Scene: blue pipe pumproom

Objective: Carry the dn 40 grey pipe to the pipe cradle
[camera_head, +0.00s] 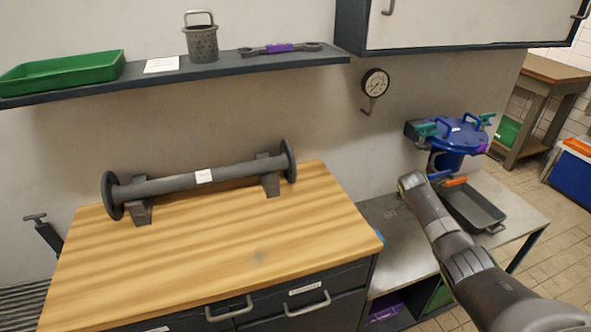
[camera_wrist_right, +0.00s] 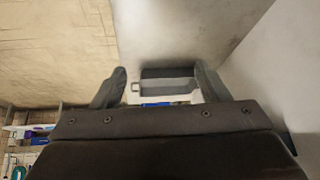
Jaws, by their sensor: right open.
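A grey pipe (camera_head: 224,175) with a round flange at each end and a white label lies level across two dark grey support blocks, one of them the right block (camera_head: 270,185), on the wooden bench top. The label is too small to read. The blocks look like a pipe cradle; no other cradle shows. My right arm reaches in from the lower right, well to the right of the pipe. My right gripper (camera_wrist_right: 163,88) is open and empty in the wrist view, its fingers apart. My left gripper is in neither view.
The wooden bench (camera_head: 225,245) is clear in front of the pipe. A shelf above holds a green tray (camera_head: 62,72), a perforated grey can (camera_head: 201,43) and a wrench (camera_head: 280,48). A blue lidded vessel (camera_head: 455,138) and a dark tray (camera_head: 472,208) are at the right, near my arm.

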